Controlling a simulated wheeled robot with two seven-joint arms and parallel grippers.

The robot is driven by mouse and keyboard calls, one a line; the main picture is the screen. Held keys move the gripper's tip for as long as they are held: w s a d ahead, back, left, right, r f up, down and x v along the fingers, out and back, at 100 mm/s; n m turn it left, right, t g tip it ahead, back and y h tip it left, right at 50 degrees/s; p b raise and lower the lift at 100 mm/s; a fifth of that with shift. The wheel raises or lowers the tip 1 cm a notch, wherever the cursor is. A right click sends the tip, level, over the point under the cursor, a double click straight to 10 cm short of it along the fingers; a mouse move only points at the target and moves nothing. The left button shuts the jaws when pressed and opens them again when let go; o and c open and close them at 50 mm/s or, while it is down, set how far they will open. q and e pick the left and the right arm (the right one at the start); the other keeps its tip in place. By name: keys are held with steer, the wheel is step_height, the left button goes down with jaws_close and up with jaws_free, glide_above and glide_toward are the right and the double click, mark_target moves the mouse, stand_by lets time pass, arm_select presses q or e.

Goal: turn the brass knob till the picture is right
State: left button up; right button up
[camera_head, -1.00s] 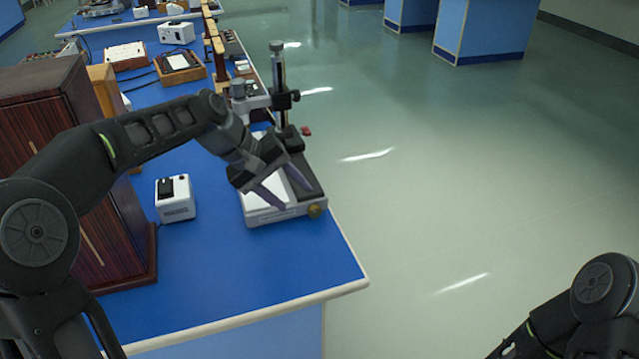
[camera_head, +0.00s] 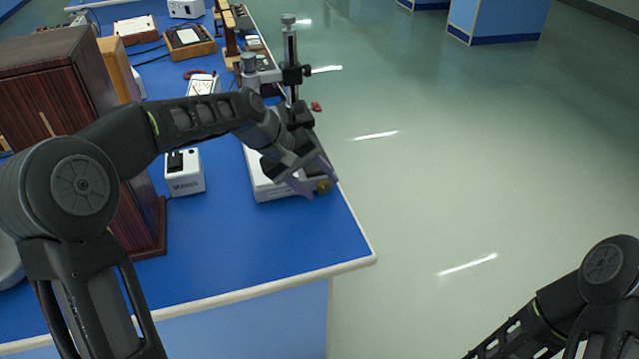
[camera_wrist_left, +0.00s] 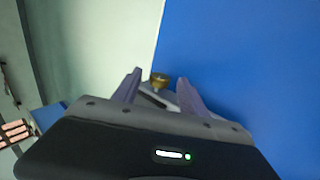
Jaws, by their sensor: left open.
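The brass knob (camera_head: 324,186) sticks out at the front right corner of a white and dark instrument base (camera_head: 266,187) near the table's right edge. In the left wrist view the knob (camera_wrist_left: 159,80) shows between the two fingers, a little beyond or level with their tips. My left gripper (camera_head: 320,190) is open at the knob, with one finger on each side; I cannot tell whether either finger touches it. The left gripper's fingers also show in the left wrist view (camera_wrist_left: 158,78). My right gripper is out of view. No picture on a screen can be made out.
A white box with a dark top (camera_head: 185,173) stands left of the instrument. A dark wooden cabinet (camera_head: 60,85) fills the left of the blue table (camera_head: 270,240). A metal post (camera_head: 290,55) rises behind the instrument. The table's front part is clear.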

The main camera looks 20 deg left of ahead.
arm_select(q)
steer(key=shift+w+d+f, duration=0.15)
steer(key=shift+d+f, duration=0.05)
steer(key=shift+f, duration=0.25)
steer(key=shift+c, duration=0.2)
jaws_close()
